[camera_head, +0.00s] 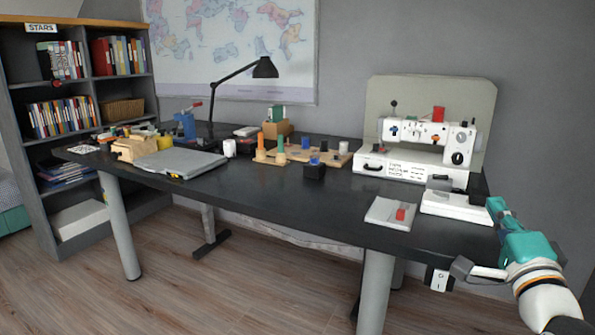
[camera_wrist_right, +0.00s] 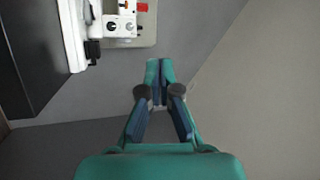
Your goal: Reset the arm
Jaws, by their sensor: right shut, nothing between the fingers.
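My right arm comes in at the lower right of the head view. Its teal right gripper (camera_head: 497,210) is beside the right end of the dark table (camera_head: 270,207), close to the table's edge. In the right wrist view, the right gripper (camera_wrist_right: 159,68) has its fingertips together with nothing between them. It is over open space to the side of the table (camera_wrist_right: 32,50). My left gripper is in neither view.
A white sewing machine (camera_head: 425,143) stands at the table's back right. A white device (camera_head: 455,204) and a flat white tray with a red piece (camera_head: 380,212) are near the right edge. A black lamp (camera_head: 265,68), laptop-like grey case (camera_head: 180,162) and bookshelf (camera_head: 22,110) are further left.

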